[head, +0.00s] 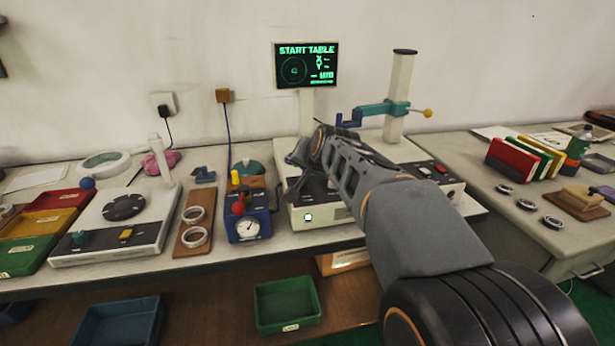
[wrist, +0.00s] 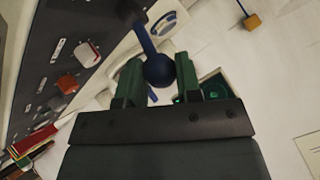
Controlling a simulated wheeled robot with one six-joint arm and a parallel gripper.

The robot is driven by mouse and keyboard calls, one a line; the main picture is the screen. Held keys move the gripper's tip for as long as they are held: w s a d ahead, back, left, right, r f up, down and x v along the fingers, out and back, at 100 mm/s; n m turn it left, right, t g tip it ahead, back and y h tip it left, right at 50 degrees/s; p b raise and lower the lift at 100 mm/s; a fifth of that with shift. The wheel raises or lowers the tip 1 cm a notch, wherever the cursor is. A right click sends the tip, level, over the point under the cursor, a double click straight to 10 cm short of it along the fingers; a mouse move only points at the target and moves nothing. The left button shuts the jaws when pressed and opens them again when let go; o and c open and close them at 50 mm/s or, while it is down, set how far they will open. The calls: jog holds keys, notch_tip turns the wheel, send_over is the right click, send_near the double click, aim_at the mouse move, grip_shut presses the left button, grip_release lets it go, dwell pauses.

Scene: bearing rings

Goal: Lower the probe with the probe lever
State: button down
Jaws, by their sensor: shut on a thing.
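My gripper (head: 294,172) is at the left part of the white instrument with the column in the middle of the bench. In the wrist view, my gripper (wrist: 159,80) has its two fingers on either side of a dark blue ball, the knob of the probe lever (wrist: 159,70). The lever's blue rod runs up from the ball. In the head view my gripper and arm hide the lever. The teal probe arm (head: 383,108) sits on the white column (head: 398,95), with a yellow knob at its right and a blue part at its left end.
A screen (head: 306,65) reading "START TABLE" stands behind the instrument. A blue dial gauge box (head: 248,226) and a wooden board with rings (head: 192,222) are to the left.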

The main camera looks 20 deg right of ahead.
jog(key=shift+s+b, duration=0.15)
jog(key=shift+b, duration=0.2)
jog(key=shift+f, duration=0.1)
jog(key=c, duration=0.8)
grip_release()
